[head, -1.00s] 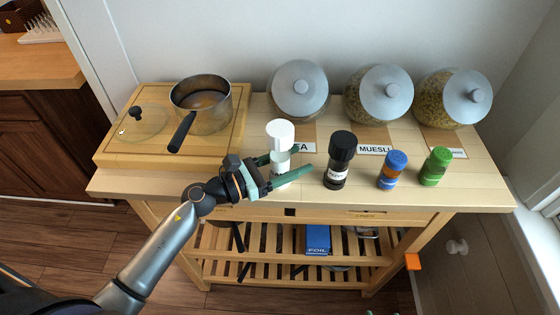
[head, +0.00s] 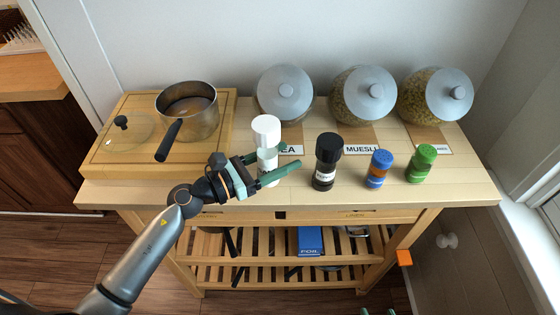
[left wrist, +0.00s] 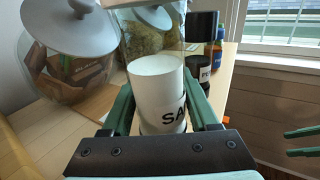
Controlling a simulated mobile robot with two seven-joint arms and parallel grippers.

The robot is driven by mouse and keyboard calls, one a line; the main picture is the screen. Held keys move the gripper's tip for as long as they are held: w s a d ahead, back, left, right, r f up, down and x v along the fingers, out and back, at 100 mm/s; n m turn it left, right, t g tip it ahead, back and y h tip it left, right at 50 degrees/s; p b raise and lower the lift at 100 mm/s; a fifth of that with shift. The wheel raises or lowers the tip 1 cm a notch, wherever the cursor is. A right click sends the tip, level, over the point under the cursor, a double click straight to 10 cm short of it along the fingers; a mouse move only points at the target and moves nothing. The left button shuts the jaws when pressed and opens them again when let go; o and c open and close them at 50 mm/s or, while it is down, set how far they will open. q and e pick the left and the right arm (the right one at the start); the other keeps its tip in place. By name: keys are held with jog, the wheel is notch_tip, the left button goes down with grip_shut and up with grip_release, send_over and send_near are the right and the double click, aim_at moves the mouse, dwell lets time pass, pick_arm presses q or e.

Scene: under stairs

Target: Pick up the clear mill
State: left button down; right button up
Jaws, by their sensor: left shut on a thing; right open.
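The clear mill (head: 267,161) has a white cap and a see-through body with white filling. It stands upright near the front of the wooden table top. My left gripper (head: 268,172) has its green fingers on either side of the body and is shut on it.
A black mill (head: 326,160), a blue-capped shaker (head: 377,168) and a green shaker (head: 421,163) stand to the right. Several jars (head: 362,97) with grey lids stand behind. A saucepan (head: 188,110) and a glass lid (head: 124,132) rest on a board (head: 100,173) at left.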

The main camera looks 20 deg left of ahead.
aim_at(257, 149)
pick_arm(q)
jog(key=s+a+r, duration=0.1)
jog(key=r, duration=0.1)
jog(key=s+a+r+p, duration=0.1)
jog(key=r, duration=0.1)
jog(key=s+r, duration=0.1)
jog(key=r, duration=0.1)
jog(key=shift+s+a+r, duration=0.2)
jog(key=shift+s+a, duration=0.05)
jog(key=shift+a, duration=0.15)
jog(key=s+a+r+b, duration=0.2)
jog(key=s+a+r, duration=0.2)
jog(key=s+a, duration=0.2)
jog(key=shift+s+r, duration=0.25)
jog(key=shift+s, duration=0.45)
jog(key=c, duration=0.8)
grip_release()
grip_shut()
notch_tip(257, 149, up, 5)
jog(key=p, duration=0.4)
jog(key=shift+p, duration=0.3)
